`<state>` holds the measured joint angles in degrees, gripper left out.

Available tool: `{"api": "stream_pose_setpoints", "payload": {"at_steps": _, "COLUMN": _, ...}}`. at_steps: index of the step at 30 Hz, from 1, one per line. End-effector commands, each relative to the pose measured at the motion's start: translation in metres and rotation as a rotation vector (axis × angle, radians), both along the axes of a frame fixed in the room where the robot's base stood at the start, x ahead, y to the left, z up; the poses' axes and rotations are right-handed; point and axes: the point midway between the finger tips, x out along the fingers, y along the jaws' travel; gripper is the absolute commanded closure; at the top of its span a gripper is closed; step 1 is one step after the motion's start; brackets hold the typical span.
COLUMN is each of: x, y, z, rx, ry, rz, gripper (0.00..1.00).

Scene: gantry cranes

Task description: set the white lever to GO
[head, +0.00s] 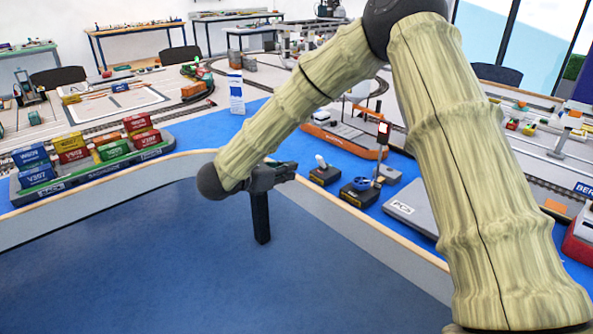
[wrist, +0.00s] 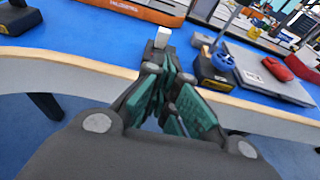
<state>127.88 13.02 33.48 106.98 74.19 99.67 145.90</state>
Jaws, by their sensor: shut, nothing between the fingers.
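The white lever (head: 321,161) stands up from a small black box (head: 324,176) with a yellow label, on the blue tabletop. It leans a little to the left in the head view. The GO marking cannot be read. My gripper (head: 291,168) is shut and empty, left of the lever and apart from it in the head view. In the wrist view, my gripper (wrist: 168,70) has its dark, teal-padded fingers together. A white block that looks like the lever's top (wrist: 163,37) shows just beyond the fingertips.
A black box with a blue wheel (head: 360,190) stands right of the lever, close by. A grey flat case (head: 412,207) lies farther right. An orange-edged crane base (head: 345,138) is behind. Stacked containers (head: 85,155) stand at left. The blue floor in front is clear.

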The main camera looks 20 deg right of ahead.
Motion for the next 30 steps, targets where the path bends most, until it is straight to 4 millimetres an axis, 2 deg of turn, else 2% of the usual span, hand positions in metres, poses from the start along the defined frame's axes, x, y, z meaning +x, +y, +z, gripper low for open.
{"api": "stream_pose_setpoints", "payload": {"at_steps": 15, "x": 0.027, "y": -0.067, "z": -0.022, "rx": 0.001, "ry": 0.001, "rz": -0.001, "gripper": 1.00}}
{"api": "stream_pose_setpoints", "payload": {"at_steps": 21, "x": 0.032, "y": -0.078, "z": -0.026, "rx": 0.000, "ry": 0.001, "rz": 0.000, "gripper": 1.00}}
{"api": "stream_pose_setpoints", "payload": {"at_steps": 30, "x": 0.033, "y": -0.080, "z": -0.027, "rx": 0.000, "ry": 0.001, "rz": 0.000, "gripper": 1.00}}
